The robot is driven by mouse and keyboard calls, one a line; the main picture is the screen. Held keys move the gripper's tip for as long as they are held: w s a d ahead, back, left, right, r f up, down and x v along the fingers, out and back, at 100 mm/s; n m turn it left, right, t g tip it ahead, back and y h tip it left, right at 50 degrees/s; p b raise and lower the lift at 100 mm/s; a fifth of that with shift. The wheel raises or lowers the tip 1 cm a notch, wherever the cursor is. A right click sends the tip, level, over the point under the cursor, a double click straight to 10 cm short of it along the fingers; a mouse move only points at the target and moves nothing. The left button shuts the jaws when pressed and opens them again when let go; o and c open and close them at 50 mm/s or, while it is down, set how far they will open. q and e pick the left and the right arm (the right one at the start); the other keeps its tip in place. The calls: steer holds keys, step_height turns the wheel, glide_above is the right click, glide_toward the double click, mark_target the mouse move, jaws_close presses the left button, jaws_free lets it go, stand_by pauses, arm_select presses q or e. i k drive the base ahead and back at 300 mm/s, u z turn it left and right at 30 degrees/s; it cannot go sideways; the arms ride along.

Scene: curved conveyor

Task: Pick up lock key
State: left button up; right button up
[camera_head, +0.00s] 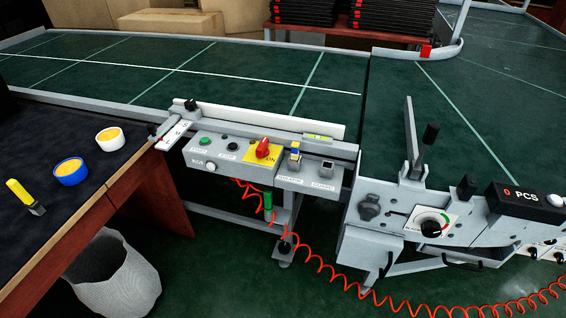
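No item is plainly readable as a lock key at this size. On the grey control panel (222,160), a small blue and yellow upright piece (294,156) stands on the labelled box; I cannot tell if it is a key. Right of it is a dark square-topped piece (326,167). A red rotary switch (263,148) sits on a yellow plate marked ON. A yellow and black object (25,196) lies on the dark table at the left; its kind is unclear. Neither of my grippers is in view.
The dark table (80,215) holds a white cup (110,139) and a blue cup (71,171). A white bin (118,285) stands below. The green conveyor (200,75) runs behind the panel. A grey machine (400,225) stands right, with a red coiled hose (330,265) below.

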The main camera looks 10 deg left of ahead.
mark_target(295, 146)
steer(key=u, duration=1.25)
steer(key=i, duration=1)
steer(key=z, duration=0.3)
